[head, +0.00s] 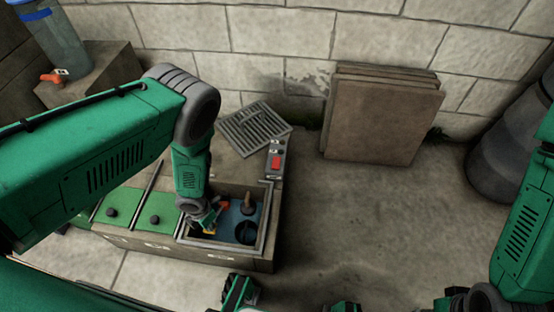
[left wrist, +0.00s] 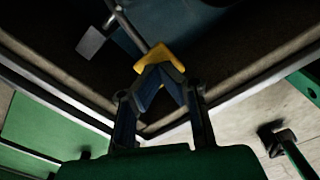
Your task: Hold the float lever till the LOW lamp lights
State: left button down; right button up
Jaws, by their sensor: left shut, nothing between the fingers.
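The opened pit box (head: 226,250) has a metal rim and a blue inside. My left gripper (head: 208,226) reaches down into its left part, with its fingers shut and empty. In the left wrist view the fingertips (left wrist: 160,72) meet at a yellow end piece (left wrist: 155,56) on a grey rod, which looks like the float lever. They are touching it or just short of it; I cannot tell which. A control panel (head: 277,158) with a red part sits behind the box; its lamp labels are too small to read.
Green lids (head: 155,212) with black knobs lie left of the opening. A grate (head: 254,126) lies behind it. An orange part (head: 225,205) and a brown knobbed piece (head: 248,203) are inside the box. Boards (head: 383,115) lean on the wall. The floor right is clear.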

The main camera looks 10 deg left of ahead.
pick_arm(q)
jog(key=shift+f+b, duration=0.3)
jog(key=shift+f, duration=0.95)
jog(key=shift+r, duration=0.15)
dwell(5.4)
notch_tip(320, 180, up, 8)
jog(key=p, duration=0.7)
